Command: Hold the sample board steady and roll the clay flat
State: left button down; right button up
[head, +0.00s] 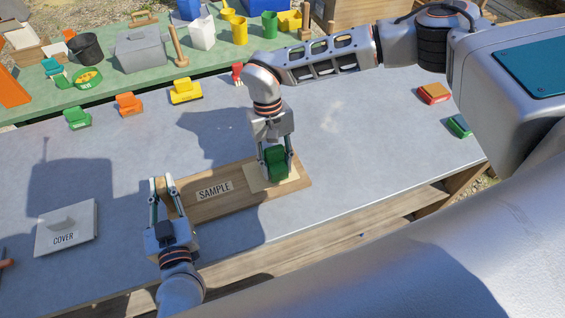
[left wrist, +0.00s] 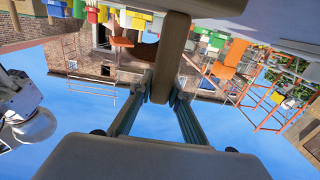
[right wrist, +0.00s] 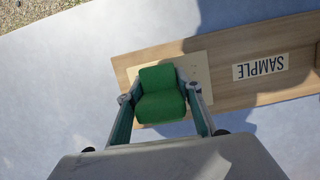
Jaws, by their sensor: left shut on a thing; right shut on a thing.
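The wooden sample board (head: 235,197), labelled SAMPLE, lies on the grey table. My left gripper (head: 162,180) is at its left end, shut on a narrow wooden part of the board (left wrist: 160,86). A pale, flat, squarish patch, apparently the clay (head: 256,181), lies on the board's right part; it also shows in the right wrist view (right wrist: 198,64). My right gripper (head: 275,168) is shut on a green tool (head: 276,158) above this patch. The green tool (right wrist: 160,98) hides part of the patch, and I cannot tell whether they touch.
A grey plate labelled COVER (head: 66,228) lies left of the board. Green (head: 77,118), orange (head: 129,104) and yellow (head: 185,92) tools line the back edge. Red (head: 433,92) and green (head: 459,126) pieces lie at right. A green table behind holds containers.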

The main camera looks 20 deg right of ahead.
aim_at(253, 184)
jog(key=shift+s+a+f, duration=0.1)
jog(key=shift+s+a, duration=0.05)
jog(key=shift+a, duration=0.45)
jog(key=shift+s+a+f, duration=0.1)
jog(key=shift+a, duration=0.45)
jog(key=shift+c, duration=0.4)
jog(key=shift+a+r, duration=0.2)
jog(key=shift+a, duration=1.1)
jog(key=shift+a+f, duration=0.1)
jog(key=shift+a, duration=0.75)
jog(key=shift+w+a, duration=0.1)
jog(key=shift+w, duration=0.3)
jog(key=shift+d+f, duration=0.2)
jog(key=shift+d, duration=2.15)
jog(key=shift+w+d+r, duration=0.1)
jog(key=shift+d+r, duration=0.05)
jog(key=shift+d, duration=2.95)
jog(key=shift+a+r, duration=0.2)
jog(key=shift+a, duration=2.15)
jog(key=shift+a+f, duration=0.2)
jog(key=shift+a, duration=0.9)
jog(key=shift+a+f, duration=0.15)
jog(key=shift+a, duration=0.95)
jog(key=shift+s+a, duration=0.2)
jog(key=shift+a, duration=0.85)
jog(key=shift+d+r, duration=0.1)
jog(key=shift+d, duration=2.5)
